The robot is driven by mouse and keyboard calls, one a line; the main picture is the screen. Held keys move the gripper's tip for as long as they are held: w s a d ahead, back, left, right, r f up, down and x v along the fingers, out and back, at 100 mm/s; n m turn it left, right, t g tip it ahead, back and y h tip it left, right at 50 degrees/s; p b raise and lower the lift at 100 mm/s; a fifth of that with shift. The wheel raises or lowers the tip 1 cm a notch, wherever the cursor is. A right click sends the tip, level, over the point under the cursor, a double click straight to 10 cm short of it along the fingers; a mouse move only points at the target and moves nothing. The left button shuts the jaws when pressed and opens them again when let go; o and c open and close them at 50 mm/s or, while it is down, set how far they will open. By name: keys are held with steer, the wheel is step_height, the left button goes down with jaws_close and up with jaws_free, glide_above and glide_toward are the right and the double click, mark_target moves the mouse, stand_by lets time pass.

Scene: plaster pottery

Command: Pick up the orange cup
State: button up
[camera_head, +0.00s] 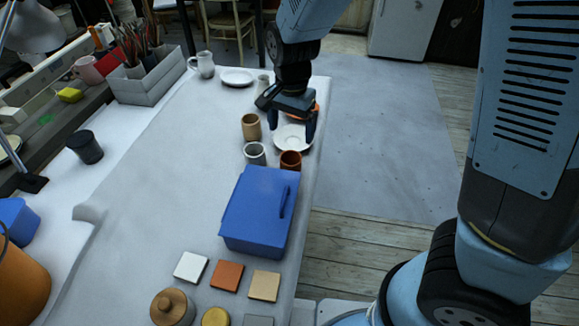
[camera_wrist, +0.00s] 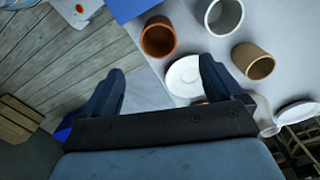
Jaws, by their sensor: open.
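My gripper (camera_head: 287,115) is open and empty above the far right part of the white table. In the wrist view its two fingers (camera_wrist: 158,72) are spread wide with nothing between them. A rust-orange cup (camera_head: 290,161) stands upright near the table's right edge, nearer to my body than the gripper. It also shows in the wrist view (camera_wrist: 158,38), beyond the fingertips and apart from them. Another bright orange thing (camera_head: 317,109) is mostly hidden behind the gripper; I cannot tell its shape.
A white saucer (camera_head: 293,138), a grey-white cup (camera_head: 255,154) and a tan cup (camera_head: 251,127) stand close to the rust-orange cup. A blue box (camera_head: 262,208) with a handle is just in front of it. The table's left middle is clear.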

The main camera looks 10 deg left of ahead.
mark_target(290, 165)
steer(key=f, duration=1.4)
steer(key=shift+s, duration=0.2)
steer(key=c, duration=1.2)
steer(key=shift+r, duration=0.15)
